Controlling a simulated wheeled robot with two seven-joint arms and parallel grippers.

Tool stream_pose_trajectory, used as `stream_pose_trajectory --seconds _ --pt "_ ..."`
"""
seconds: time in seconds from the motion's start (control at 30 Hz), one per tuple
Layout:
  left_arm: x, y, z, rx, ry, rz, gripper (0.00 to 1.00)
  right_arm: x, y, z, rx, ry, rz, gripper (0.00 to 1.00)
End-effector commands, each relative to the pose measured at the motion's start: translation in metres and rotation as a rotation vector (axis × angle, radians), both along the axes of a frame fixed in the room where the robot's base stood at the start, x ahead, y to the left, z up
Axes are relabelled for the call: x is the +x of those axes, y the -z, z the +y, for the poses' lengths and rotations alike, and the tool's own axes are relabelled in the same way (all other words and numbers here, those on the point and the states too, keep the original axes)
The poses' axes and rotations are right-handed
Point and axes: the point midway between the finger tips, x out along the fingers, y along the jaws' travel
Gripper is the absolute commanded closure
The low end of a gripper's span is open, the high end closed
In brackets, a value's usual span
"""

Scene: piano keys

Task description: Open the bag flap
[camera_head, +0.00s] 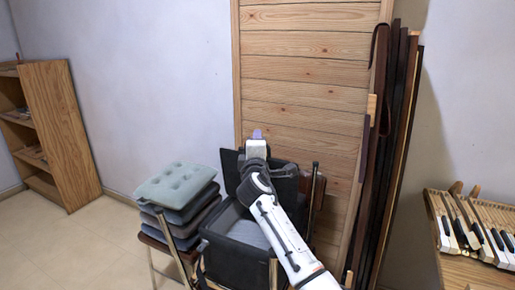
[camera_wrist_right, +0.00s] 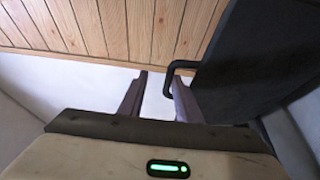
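The black bag (camera_head: 232,258) rests in the middle of the head view, its top open and a pale inside showing. Its dark flap (camera_head: 286,188) stands raised at the back, partly hidden by my right arm. The flap (camera_wrist_right: 265,60) fills the upper right of the wrist view, with a black loop handle (camera_wrist_right: 181,65) on its edge. My right gripper (camera_head: 257,134) is above the flap. In the wrist view the right gripper (camera_wrist_right: 160,77) is open, with the handle at the right fingertip; I cannot tell whether that finger is inside the loop. My left gripper is not in view.
Stacked cushioned chairs (camera_head: 177,190) stand left of the bag. A wooden panel (camera_head: 305,85) and dark upright boards (camera_head: 395,130) stand behind and right. A piano keyboard (camera_head: 480,235) is at far right, a wooden shelf (camera_head: 62,130) at far left. Floor is clear at lower left.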

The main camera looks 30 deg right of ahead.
Motion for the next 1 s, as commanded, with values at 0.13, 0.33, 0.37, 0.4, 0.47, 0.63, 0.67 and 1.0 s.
stream_pose_trajectory --seconds 0.13,0.33,0.37,0.4,0.47,0.63,0.67,1.0 --pt "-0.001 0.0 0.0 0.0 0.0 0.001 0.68 0.001 -0.005 0.002 0.0 -0.005 -0.009 0.72" --pt "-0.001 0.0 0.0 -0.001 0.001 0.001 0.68 0.001 -0.003 0.002 0.003 -0.005 -0.007 0.72" --pt "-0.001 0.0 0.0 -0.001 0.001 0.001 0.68 0.0 -0.003 0.002 0.003 -0.005 -0.008 0.72" --pt "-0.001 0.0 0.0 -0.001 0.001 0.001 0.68 0.0 -0.002 0.003 0.004 -0.005 -0.007 0.72" --pt "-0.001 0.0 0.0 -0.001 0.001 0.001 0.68 -0.003 -0.002 0.005 0.004 -0.006 -0.007 0.72" --pt "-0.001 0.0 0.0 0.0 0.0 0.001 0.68 -0.021 0.0 0.014 0.004 -0.004 -0.006 0.72" --pt "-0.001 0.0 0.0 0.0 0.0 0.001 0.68 -0.025 -0.001 0.016 0.004 -0.004 -0.006 0.72" --pt "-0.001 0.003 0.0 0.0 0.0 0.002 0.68 -0.077 0.0 0.038 0.0 0.009 -0.005 0.72"
